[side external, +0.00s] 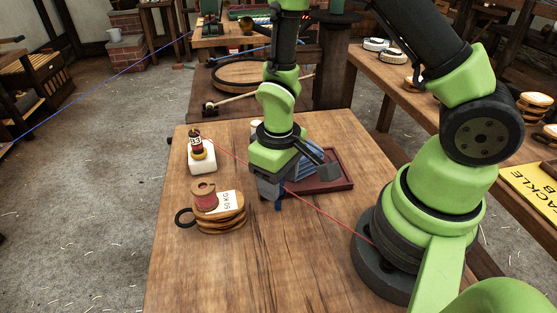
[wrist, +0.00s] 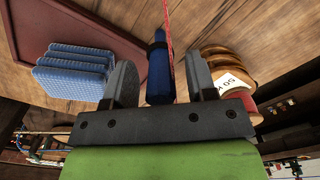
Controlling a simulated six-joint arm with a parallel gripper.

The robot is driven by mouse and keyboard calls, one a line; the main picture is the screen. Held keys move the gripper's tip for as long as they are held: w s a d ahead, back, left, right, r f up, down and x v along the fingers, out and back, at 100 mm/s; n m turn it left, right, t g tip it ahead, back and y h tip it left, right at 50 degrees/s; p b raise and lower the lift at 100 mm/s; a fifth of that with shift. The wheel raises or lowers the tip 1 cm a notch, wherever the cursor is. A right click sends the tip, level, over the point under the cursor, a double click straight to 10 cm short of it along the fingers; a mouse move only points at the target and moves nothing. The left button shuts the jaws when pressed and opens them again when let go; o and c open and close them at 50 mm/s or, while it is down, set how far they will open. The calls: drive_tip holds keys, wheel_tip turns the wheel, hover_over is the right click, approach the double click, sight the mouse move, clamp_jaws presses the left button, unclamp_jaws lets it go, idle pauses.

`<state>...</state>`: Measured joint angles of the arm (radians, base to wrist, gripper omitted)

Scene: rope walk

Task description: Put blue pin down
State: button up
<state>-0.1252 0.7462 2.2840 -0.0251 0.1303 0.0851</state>
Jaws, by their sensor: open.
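The blue pin (wrist: 159,75) stands between the two fingers of my gripper (wrist: 160,65) in the wrist view, with a gap on each side. It has a dark band near its far end. In the side view only a small blue bit of the pin (side external: 278,204) shows under my gripper (side external: 269,190), just above or at the wooden table. My gripper is open, low over the table. I cannot tell whether the pin's lower end touches the wood.
A red line (side external: 325,213) runs slantwise across the table past my gripper. A dark red tray (side external: 335,186) with blue ribbed blocks (wrist: 72,70) lies close by. A weight stack (side external: 222,221) with a spool and a white block (side external: 202,164) stand left. The table front is clear.

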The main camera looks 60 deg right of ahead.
wheel_tip(320, 180, up, 12)
drive_tip(key=s+r+m+t+y, duration=0.2)
drive_tip(key=s+r+t, duration=0.5)
drive_tip(key=r, duration=0.6)
drive_tip(key=shift+s+d+m, duration=0.15)
drive_tip(key=shift+s+m, duration=0.75)
drive_tip(key=shift+o, duration=0.4)
drive_tip(key=shift+s+r, duration=0.15)
drive_tip(key=shift+s, duration=0.15)
